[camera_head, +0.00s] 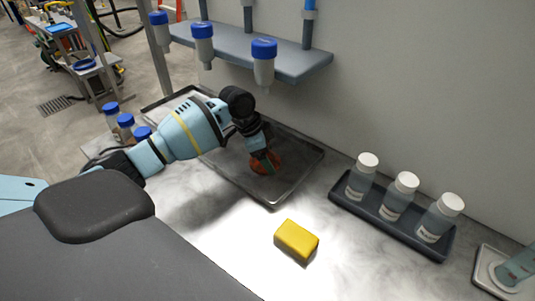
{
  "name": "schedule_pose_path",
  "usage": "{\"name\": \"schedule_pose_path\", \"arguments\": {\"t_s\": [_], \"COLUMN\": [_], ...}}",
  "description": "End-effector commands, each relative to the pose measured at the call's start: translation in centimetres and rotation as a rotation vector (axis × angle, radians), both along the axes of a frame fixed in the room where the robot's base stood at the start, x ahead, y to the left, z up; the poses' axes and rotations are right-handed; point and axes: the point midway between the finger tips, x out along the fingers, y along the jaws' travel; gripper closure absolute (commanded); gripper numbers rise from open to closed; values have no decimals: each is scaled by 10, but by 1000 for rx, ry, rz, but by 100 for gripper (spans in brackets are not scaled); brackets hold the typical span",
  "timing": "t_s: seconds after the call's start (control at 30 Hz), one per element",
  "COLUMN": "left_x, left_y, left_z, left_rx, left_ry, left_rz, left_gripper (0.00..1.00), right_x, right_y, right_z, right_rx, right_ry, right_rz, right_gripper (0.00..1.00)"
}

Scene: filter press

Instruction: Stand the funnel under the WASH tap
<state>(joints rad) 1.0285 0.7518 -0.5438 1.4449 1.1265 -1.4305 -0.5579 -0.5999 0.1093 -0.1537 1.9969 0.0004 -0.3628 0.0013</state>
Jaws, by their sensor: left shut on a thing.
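My left gripper (264,156) reaches over the dark shallow tray (283,197) and is shut on a reddish-brown rounded piece, seemingly the funnel (267,164). The gripper hides much of it, and I cannot tell whether it touches the tray. Three white bodies with blue caps hang at the front of the grey shelf above: a left one (160,31), a middle one (203,46) and a right one (264,66). They look like the taps. Their labels are too small to read, so I cannot tell which is WASH. My right gripper is not in view.
A yellow block (296,241) lies on the pale bench in front of the tray. A dark rack (386,229) with three white-capped bottles stands right. A clear vessel (516,268) is at the right edge.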

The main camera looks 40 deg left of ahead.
Motion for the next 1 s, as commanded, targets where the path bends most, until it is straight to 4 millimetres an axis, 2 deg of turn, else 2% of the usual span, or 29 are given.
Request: {"name": "schedule_pose_path", "arguments": {"t_s": [0.33,0.37,0.5,0.77,0.87,1.0], "left_x": [0,0,0,0,-1,-6], "left_y": [0,0,0,0,3,9], "left_z": [-3,-2,-2,0,8,29], "left_rx": [-1,-1,0,0,1,1], "left_ry": [-1,-1,-2,-2,-3,-5], "left_rz": [-1,-1,-1,-1,1,0], "left_gripper": [42,16,0,0,0,0], "right_x": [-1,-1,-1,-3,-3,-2], "right_y": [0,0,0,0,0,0], "right_z": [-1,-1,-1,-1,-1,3], "right_rx": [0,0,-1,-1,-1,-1], "right_ry": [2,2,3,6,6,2], "right_rz": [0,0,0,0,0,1], "right_gripper": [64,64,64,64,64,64]}}
